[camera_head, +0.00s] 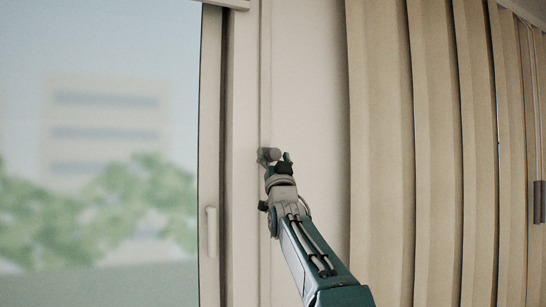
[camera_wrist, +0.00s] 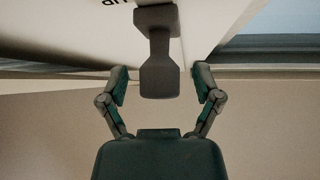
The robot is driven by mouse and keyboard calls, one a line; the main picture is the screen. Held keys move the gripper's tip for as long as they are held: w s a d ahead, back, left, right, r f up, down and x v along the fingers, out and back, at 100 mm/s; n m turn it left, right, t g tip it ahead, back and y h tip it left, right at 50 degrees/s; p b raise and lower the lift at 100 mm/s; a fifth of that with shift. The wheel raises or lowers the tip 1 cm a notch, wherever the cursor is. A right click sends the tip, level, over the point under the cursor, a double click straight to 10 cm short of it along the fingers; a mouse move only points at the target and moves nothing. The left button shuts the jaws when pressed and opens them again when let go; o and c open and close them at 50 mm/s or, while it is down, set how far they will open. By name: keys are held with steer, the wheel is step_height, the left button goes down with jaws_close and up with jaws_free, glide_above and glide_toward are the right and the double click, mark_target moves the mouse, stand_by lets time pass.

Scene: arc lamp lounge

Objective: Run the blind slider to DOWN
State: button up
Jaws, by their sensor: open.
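The blind slider shows as a short grey knob (camera_head: 267,154) on the pale wall strip beside the window. In the wrist view its grey handle (camera_wrist: 160,75) hangs from a wider block and sits between my two fingers, with space on both sides. My gripper (camera_head: 279,160) is open at the knob; in the wrist view its fingers (camera_wrist: 161,83) are spread and do not appear to touch the handle. Dark lettering at the top edge of the wrist view is cut off, so I cannot read it.
A vertical track strip (camera_head: 264,70) runs up the wall at the knob. A window handle (camera_head: 212,232) is on the frame to the left. Beige vertical blinds (camera_head: 435,150) hang to the right, with a dark grey weight (camera_head: 539,202) on a cord at the far right.

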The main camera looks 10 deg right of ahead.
steer(key=shift+d, duration=0.1)
steer(key=shift+c, duration=0.2)
jaws_close()
step_height(320, 180, down, 46)
steer(key=shift+r, duration=0.2)
steer(key=shift+o, duration=0.2)
jaws_free()
steer(key=shift+f, duration=0.1)
steer(key=shift+s, duration=0.1)
